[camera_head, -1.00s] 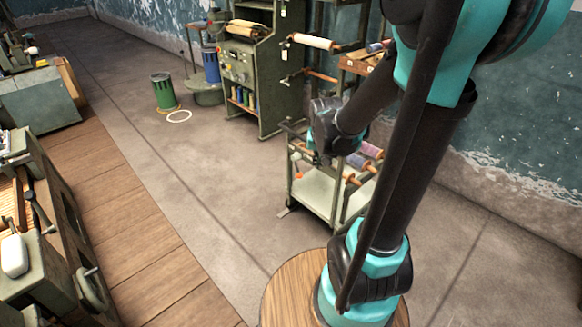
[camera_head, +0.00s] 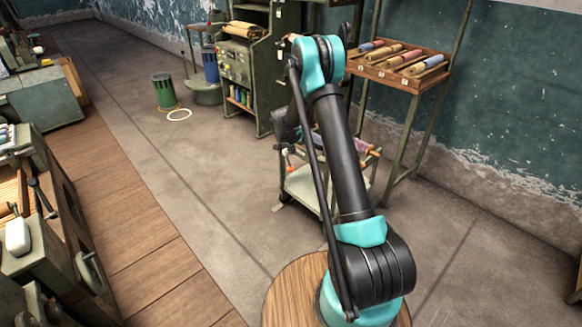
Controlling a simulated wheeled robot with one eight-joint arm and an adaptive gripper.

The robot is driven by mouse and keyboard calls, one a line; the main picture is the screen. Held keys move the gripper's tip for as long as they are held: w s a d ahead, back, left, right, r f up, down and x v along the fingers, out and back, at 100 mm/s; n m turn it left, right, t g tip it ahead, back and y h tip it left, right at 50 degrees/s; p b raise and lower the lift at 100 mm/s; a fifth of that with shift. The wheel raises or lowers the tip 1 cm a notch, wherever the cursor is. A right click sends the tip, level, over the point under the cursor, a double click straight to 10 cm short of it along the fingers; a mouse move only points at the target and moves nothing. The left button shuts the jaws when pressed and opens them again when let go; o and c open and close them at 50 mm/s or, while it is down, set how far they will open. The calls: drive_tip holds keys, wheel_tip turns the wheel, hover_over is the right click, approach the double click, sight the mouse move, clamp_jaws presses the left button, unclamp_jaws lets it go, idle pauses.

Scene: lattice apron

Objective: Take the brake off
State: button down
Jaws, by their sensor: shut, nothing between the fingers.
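A small grey-green cart (camera_head: 302,187) with a pale lower shelf stands right of centre, partly behind my arm. A small orange-red part (camera_head: 291,160) shows at its left side; I cannot tell whether it is the brake. A dark caster (camera_head: 284,199) is at its near left foot; no brake pedal can be made out there. My gripper (camera_head: 296,146) is shut and empty at the cart's upper left. It is small and dark, largely hidden by my arm, and I cannot tell whether it touches the cart.
A rack with a wooden tray (camera_head: 414,80) of spools stands behind the cart on the right. A green machine cabinet (camera_head: 240,75) and a green bin (camera_head: 164,92) are further back. Benches line the left. The floor (camera_head: 210,190) left of the cart is clear.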

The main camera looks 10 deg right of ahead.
wheel_tip(320, 180, down, 3)
drive_tip(key=w, duration=0.2)
approach(292, 168)
drive_tip(key=shift+m, duration=0.3)
drive_tip(key=x, duration=0.5)
drive_tip(key=shift+s+d+f, duration=0.15)
drive_tip(key=shift+s+f, duration=0.05)
drive_tip(key=shift+f, duration=0.1)
drive_tip(key=shift+w+f, duration=0.35)
drive_tip(key=shift+f, duration=0.15)
